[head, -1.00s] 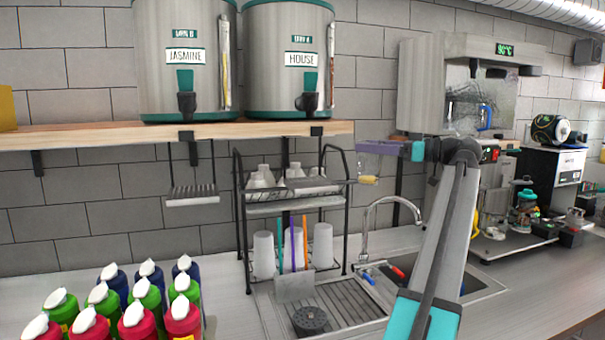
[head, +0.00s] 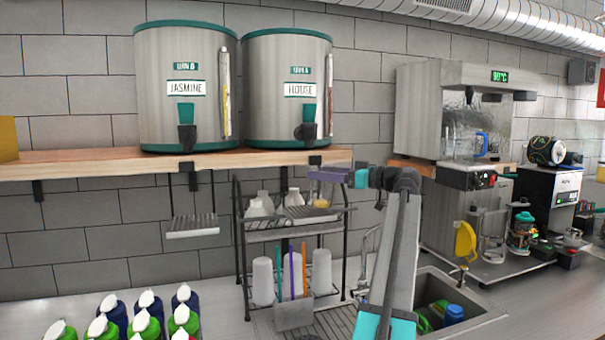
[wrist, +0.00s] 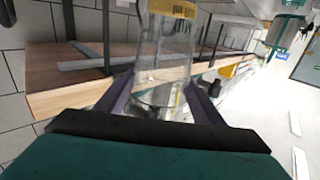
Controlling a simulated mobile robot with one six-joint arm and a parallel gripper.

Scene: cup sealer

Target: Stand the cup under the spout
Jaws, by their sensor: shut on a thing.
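A clear cup with a yellow band (head: 321,203) is held in my gripper (head: 326,174), whose purple fingers are shut on it. It hangs below the shelf edge, right of the House urn's spout (head: 306,130) and lower than it. In the wrist view the cup (wrist: 165,50) is between the fingers (wrist: 158,97), its yellow band at the picture's top. The Jasmine urn's spout (head: 187,137) is further left. A slatted tray (head: 192,226) hangs below the Jasmine urn. A similar tray (head: 316,212) shows below the House urn, partly confused with the rack.
The wooden shelf (head: 90,163) carries both urns above the cup. A black wire rack (head: 237,235) with white cups stands below. A faucet and sink (head: 490,312) are right, partly behind my arm. Several bottles (head: 143,325) stand front left. A steel dispenser (head: 425,110) stands right.

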